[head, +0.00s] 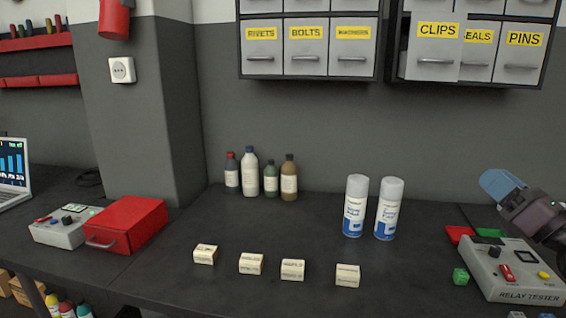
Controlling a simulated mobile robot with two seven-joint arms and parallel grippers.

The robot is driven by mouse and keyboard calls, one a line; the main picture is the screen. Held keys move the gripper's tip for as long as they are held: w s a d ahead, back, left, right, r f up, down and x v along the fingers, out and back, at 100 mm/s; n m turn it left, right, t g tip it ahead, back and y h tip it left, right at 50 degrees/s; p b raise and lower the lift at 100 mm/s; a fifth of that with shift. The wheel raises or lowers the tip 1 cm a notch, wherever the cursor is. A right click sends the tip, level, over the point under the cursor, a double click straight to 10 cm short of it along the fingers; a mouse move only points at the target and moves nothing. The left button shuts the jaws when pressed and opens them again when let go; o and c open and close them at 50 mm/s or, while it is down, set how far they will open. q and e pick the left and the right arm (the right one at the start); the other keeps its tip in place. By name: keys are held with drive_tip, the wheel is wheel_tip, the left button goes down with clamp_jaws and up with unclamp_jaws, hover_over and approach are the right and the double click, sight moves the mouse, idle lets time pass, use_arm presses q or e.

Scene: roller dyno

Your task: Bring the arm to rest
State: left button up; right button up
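My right arm comes in from the right edge, and its gripper (497,185) hangs in the air above the relay tester. A blue, partly see-through part shows at its front end, pointing left. The fingers are not distinct enough to tell whether they are open or shut. The gripper appears apart from the bench and the boxes. My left gripper is not in view.
The CLIPS drawer (435,48) juts out above. Several small boxes (292,270) and a red case (127,224) occupy the bench.

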drive_tip(key=s+d+f+m+g+h, duration=0.1)
drive_tip(key=s+f+m+g+h, duration=0.1)
drive_tip(key=s+f+m+h, duration=0.45)
drive_tip(key=s+d+f+m+g+h, duration=0.15)
drive_tip(key=f+m+h, duration=0.25)
drive_tip(key=f+m, duration=0.7)
drive_tip(key=s+d+f+m+g+h, duration=0.1)
drive_tip(key=s+f+m+g+h, duration=0.15)
drive_tip(key=f+m+h, duration=0.65)
drive_tip(key=s+a+f+m+g+y, duration=0.5)
drive_tip(key=s+a+f+m+g, duration=0.15)
drive_tip(key=s, duration=0.35)
drive_tip(key=s+a+f+m+g+y, duration=0.4)
drive_tip(key=s+a+f+m+g, duration=0.15)
drive_tip(key=s+a, duration=0.3)
drive_tip(key=w+f+t, duration=0.3)
drive_tip(key=f+t, duration=0.1)
drive_tip(key=f, duration=0.1)
drive_tip(key=w+f+n+t+y, duration=0.1)
drive_tip(key=w+f+t, duration=0.2)
drive_tip(key=f, duration=0.3)
drive_tip(key=shift+d+f+t, duration=0.15)
drive_tip(key=shift+d+t, duration=0.05)
drive_tip(key=shift+t, duration=0.7)
